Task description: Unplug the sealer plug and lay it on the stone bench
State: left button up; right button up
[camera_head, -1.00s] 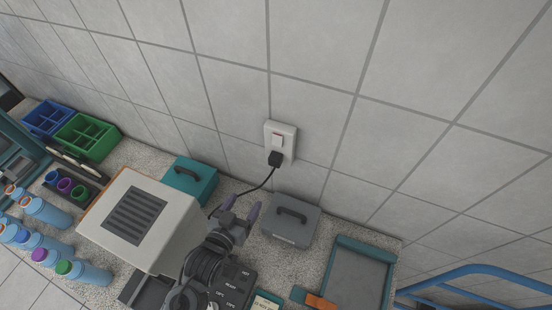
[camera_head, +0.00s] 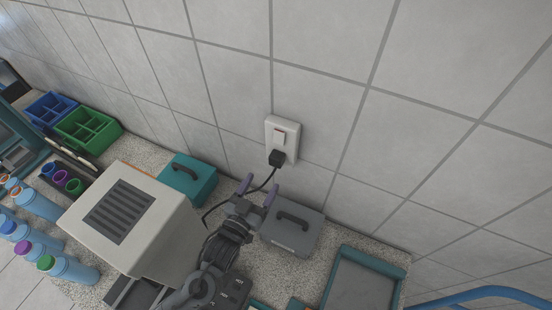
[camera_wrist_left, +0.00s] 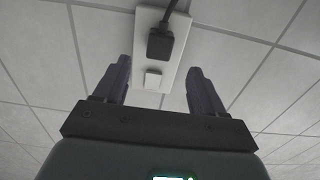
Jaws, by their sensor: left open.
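The black sealer plug (camera_head: 276,157) sits in the lower part of a white wall outlet (camera_head: 284,139), below a small switch. Its black cord hangs down to the left behind my gripper. The plug also shows in the left wrist view (camera_wrist_left: 160,44), beyond the fingertips and between their lines. My left gripper (camera_head: 258,187) is open and empty, below and slightly left of the plug, apart from it. The stone bench (camera_head: 283,272) is speckled grey and runs along the wall. My right gripper is not seen.
A grey case (camera_head: 293,232) with a handle stands just right of my left gripper. A teal case (camera_head: 188,181) and a white vented box (camera_head: 125,212) stand to the left. A teal-rimmed tray (camera_head: 362,278) lies at the right. Bare bench shows between them.

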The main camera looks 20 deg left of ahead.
aim_at(274, 164)
pick_arm(q)
jog(key=w, duration=0.2)
jog(key=w+b, duration=0.1)
jog(key=w, duration=0.1)
jog(key=w+b, duration=0.1)
jog(key=w, duration=0.1)
jog(key=shift+w+d, duration=0.3)
jog(key=shift+w, duration=0.05)
jog(key=shift+w+d, duration=0.15)
jog(key=shift+w, duration=0.95)
jog(key=shift+p, duration=0.4)
dwell(0.4)
grip_shut()
dwell(0.5)
jog(key=shift+s+r, duration=0.1)
jog(key=shift+s, duration=0.05)
